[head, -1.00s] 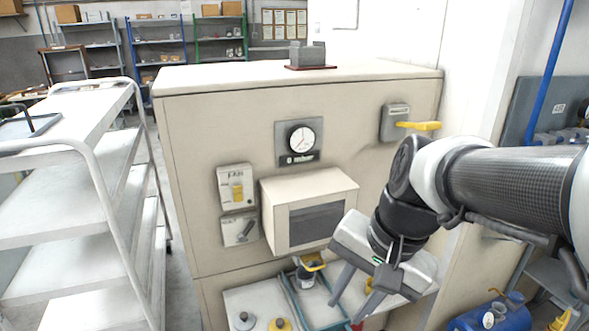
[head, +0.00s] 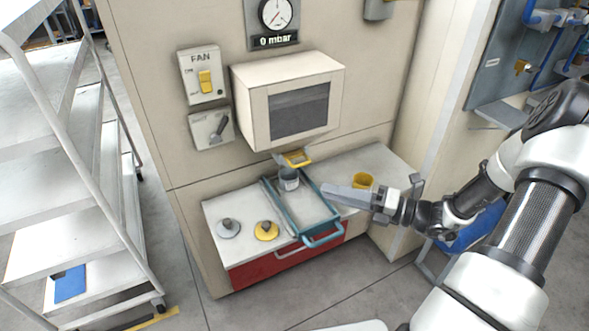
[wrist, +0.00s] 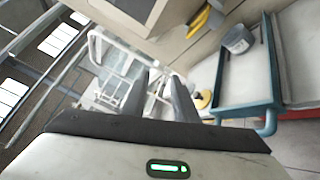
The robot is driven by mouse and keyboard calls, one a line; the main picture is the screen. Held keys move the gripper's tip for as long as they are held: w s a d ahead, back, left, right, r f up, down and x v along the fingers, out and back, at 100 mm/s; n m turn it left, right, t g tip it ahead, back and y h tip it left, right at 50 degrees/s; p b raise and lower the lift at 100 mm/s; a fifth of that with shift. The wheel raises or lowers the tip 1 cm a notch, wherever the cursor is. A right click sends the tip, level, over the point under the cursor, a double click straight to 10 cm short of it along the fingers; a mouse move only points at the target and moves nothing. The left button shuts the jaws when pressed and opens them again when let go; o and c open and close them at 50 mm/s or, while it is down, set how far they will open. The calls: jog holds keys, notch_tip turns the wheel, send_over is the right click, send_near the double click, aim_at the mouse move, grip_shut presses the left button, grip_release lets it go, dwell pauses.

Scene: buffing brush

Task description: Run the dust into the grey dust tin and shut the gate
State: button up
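The grey dust tin (head: 289,181) stands upright in the teal-framed tray (head: 322,238), just below the box's outlet; it also shows in the wrist view (wrist: 238,40). The gate's yellow handle (head: 298,160) sits at the outlet above the tin; in the wrist view a yellow part (wrist: 200,22) shows near the outlet. I cannot tell the gate's position or see dust. My gripper (head: 328,192) is right of the tin, over the tray's right side, fingers pointing left. In the wrist view my gripper (wrist: 160,75) has its fingers apart with nothing between them.
A yellow cup (head: 363,181) stands on the shelf behind my gripper. A grey knobbed lid (head: 228,228) and a yellow one (head: 267,231) lie left of the tray. The fan switch (head: 204,82) and gauge (head: 277,14) are on the cabinet. A shelf trolley (head: 85,180) stands left.

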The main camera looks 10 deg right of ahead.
jog(key=w+d+f+m+t+h+b, duration=0.1)
jog(key=w+d+f+m+t+h, duration=0.1)
jog(key=d+f+m+t, duration=0.4)
jog(key=m+b, duration=0.2)
send_near(301, 164)
jog(key=x, duration=1)
jog(key=shift+w+d+f, duration=0.15)
jog(key=shift+f, duration=0.1)
grip_shut()
dwell(0.5)
